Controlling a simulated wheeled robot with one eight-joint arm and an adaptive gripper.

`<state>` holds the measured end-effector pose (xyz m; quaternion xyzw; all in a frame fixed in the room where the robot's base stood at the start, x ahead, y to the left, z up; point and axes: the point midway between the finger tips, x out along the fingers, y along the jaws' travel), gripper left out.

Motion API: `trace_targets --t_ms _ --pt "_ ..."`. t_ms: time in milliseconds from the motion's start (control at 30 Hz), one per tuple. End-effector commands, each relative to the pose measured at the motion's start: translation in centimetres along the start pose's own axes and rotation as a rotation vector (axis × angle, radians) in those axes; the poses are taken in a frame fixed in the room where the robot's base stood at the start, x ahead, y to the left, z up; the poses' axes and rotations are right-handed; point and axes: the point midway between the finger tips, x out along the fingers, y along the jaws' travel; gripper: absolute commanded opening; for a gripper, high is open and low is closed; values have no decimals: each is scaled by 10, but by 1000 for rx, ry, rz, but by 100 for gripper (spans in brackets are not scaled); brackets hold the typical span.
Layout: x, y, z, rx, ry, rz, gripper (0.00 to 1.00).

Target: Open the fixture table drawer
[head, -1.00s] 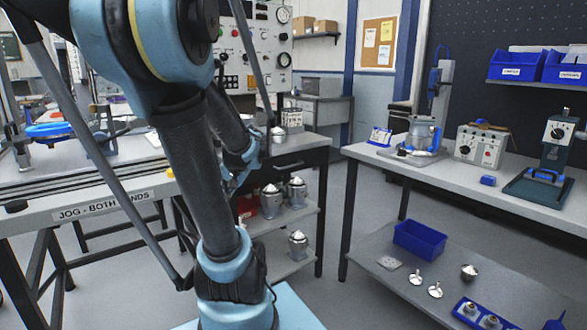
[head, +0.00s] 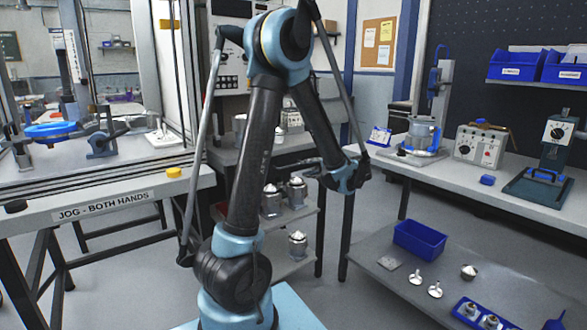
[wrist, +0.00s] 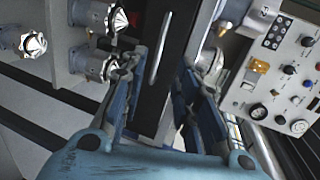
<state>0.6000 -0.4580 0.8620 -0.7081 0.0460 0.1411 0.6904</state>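The fixture table drawer has a dark front (wrist: 148,22) with a pale bar handle (wrist: 160,48) in the wrist view, where the table appears turned on its side. The drawer looks shut. My gripper (wrist: 160,68) is open, with one blue-and-dark finger on each side of the handle's line. The handle shows between and beyond the fingertips; I cannot tell any contact. In the head view my gripper (head: 318,172) is in front of the fixture table, and my arm hides much of the drawer.
Metal housings with pointed tops (head: 297,190) stand on the shelf below the drawer. A control panel (wrist: 285,75) rises at the back. The right bench (head: 425,172) has a blue bin (head: 419,240) on its lower shelf. The jog table (head: 110,197) is at the left.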

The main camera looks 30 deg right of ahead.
Motion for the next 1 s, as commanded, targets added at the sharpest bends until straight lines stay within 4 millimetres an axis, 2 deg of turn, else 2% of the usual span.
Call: trace_targets --t_ms 33,167,267,367,1000 --pt "-9 4 -12 8 21 -19 29" --pt "-22 9 -26 20 47 -51 29" --pt "-23 10 -30 22 54 -60 29" --pt "-16 10 -31 23 54 -61 29" --pt "87 3 -36 21 51 -60 29"
